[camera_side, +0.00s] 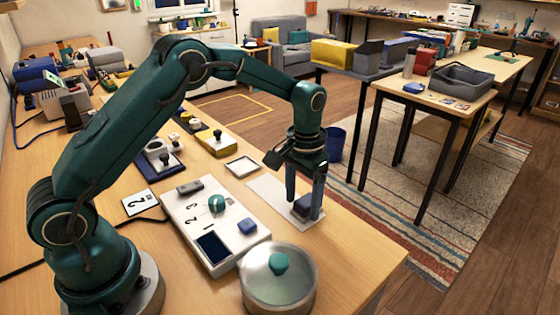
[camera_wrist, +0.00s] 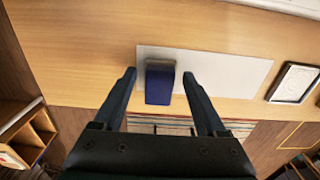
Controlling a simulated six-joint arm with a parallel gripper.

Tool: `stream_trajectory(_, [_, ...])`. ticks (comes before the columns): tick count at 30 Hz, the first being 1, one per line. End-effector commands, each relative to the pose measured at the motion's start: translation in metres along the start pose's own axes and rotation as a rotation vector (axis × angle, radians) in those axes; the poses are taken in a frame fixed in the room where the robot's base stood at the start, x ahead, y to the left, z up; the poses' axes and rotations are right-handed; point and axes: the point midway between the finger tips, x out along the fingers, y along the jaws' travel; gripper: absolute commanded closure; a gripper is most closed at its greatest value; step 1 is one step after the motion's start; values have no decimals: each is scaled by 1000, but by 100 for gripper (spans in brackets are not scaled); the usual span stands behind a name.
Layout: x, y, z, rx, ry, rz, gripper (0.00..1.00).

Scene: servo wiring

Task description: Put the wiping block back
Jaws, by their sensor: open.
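The wiping block (camera_side: 302,207) is a small dark block with a blue side. It rests at the end of a pale flat sheet (camera_side: 267,188) on the wooden bench. In the wrist view the block (camera_wrist: 159,84) lies between my two fingers, with a gap on each side. The pale sheet (camera_wrist: 232,70) extends to its right there. My gripper (camera_side: 305,206) points down over the block with its fingers apart, and the near finger hides part of the block in the side view. In the wrist view my gripper (camera_wrist: 158,75) is open and holds nothing.
A white panel (camera_side: 205,222) with a screen, a green knob and a blue button lies left of the sheet. A lidded pot (camera_side: 278,280) stands at the near edge. A framed white tile (camera_side: 242,167) lies beyond the sheet. The bench edge is close to the block.

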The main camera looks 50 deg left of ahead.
Motion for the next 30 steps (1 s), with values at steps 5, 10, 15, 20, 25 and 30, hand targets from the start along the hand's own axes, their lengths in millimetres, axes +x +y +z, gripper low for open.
stream_trajectory(5, [-30,0,-1,0,8,0,26])
stream_trajectory(10, [-70,0,-2,0,10,0,26])
stream_trajectory(15, [-99,0,-1,0,6,0,26])
stream_trajectory(20, [-112,0,-1,0,3,0,26])
stream_trajectory(25, [-121,0,2,0,7,0,26])
stream_trajectory(30, [-143,-1,17,0,58,1,26])
